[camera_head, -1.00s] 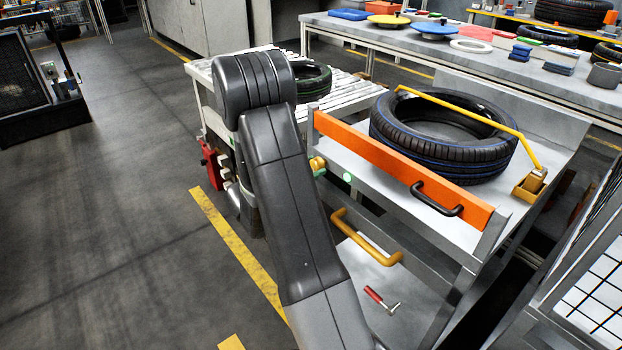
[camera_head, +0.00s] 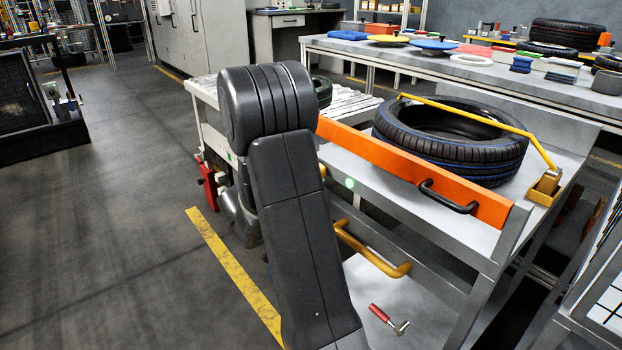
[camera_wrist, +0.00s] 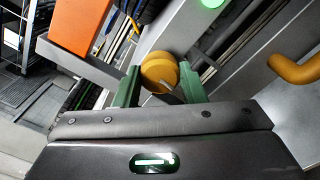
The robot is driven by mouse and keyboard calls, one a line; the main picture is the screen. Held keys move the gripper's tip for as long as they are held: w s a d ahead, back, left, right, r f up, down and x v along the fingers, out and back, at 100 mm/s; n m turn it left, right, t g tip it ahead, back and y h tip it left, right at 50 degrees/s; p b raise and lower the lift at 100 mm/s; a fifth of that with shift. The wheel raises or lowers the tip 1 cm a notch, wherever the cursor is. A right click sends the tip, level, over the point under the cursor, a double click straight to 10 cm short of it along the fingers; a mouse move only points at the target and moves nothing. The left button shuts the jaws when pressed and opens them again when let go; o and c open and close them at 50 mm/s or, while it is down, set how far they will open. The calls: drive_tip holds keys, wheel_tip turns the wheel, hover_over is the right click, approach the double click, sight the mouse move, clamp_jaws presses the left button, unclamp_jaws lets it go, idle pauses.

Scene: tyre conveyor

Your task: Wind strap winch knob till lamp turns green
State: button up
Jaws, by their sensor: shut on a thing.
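The yellow-brown winch knob (camera_wrist: 160,72) sits between the two green fingers of my gripper (camera_wrist: 159,80) in the wrist view. My gripper is shut on it. In the head view my own arm hides the knob and the gripper. The round lamp (camera_head: 349,183) glows green on the stand's front, below the orange bar. It also shows at the top edge of the wrist view (camera_wrist: 211,3). A yellow strap (camera_head: 480,120) runs over a black tyre (camera_head: 455,155) lying flat on the stand, down to a yellow bracket (camera_head: 545,187) at the right.
An orange bar (camera_head: 385,160) with a black handle (camera_head: 448,198) fronts the stand. A yellow handle (camera_head: 372,252) juts out below it. A red-handled tool (camera_head: 388,318) lies on the lower shelf. A wire cage stands close at the right. The floor at left is open.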

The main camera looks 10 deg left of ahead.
idle(0.3)
drive_tip(key=o, duration=1)
drive_tip(key=p+v, duration=0.3)
drive_tip(key=v, duration=1.1)
drive_tip(key=shift+w, duration=0.15)
drive_tip(key=b+x, duration=0.3)
drive_tip(key=x, duration=1)
drive_tip(key=shift+w+d, duration=0.3)
